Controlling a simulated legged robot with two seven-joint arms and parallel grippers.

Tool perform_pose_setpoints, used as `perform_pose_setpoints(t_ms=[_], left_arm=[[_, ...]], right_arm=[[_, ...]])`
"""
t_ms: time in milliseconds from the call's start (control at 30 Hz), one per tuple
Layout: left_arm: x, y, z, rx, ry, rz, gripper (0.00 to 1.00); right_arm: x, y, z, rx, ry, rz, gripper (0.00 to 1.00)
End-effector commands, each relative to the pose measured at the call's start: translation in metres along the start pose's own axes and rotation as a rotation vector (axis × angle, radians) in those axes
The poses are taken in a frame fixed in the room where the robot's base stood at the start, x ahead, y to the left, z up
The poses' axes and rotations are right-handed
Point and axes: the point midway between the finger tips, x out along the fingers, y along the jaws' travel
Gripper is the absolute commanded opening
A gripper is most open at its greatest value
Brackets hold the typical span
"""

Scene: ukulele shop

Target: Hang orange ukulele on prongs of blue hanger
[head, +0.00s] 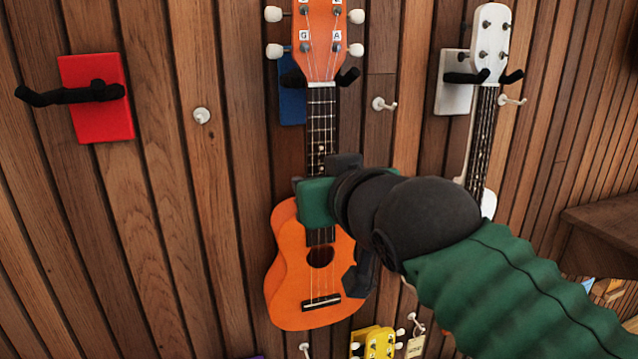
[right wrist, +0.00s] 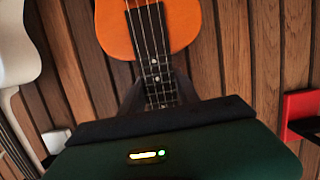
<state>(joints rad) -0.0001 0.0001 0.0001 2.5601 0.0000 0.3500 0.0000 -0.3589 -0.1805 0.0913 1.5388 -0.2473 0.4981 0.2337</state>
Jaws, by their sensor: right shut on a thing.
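The orange ukulele (head: 290,265) is upright against the wall in the head view, headstock up. The blue hanger (head: 291,105) is mostly hidden behind its headstock and upper neck. The hanger's black prongs show on both sides of the neck, just under the headstock; I cannot tell whether the headstock rests on them. My right gripper (head: 322,185) is shut on the ukulele's neck, below the prongs. The right wrist view shows its dark fingers (right wrist: 158,92) on either side of the neck, with the orange body (right wrist: 170,25) above. My left gripper is not in view.
A red hanger (head: 97,97) with black prongs is empty at left. A white ukulele (head: 490,35) hangs on a white hanger (head: 453,95) at right. Small white hooks (head: 384,104) dot the wooden wall. A yellow headstock (head: 378,343) shows below. A brown shelf (head: 605,225) is at right.

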Motion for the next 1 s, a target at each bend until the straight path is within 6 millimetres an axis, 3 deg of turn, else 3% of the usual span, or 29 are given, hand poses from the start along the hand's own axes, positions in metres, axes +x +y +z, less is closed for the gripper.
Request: perform_pose_setpoints(t_ms=[533, 1000], left_arm=[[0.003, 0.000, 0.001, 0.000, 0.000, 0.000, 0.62], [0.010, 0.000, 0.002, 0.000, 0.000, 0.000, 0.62]], right_arm=[[-0.001, 0.000, 0.002, 0.001, 0.003, 0.000, 0.00], [-0.014, 0.000, 0.005, 0.001, 0.003, 0.000, 0.00]])
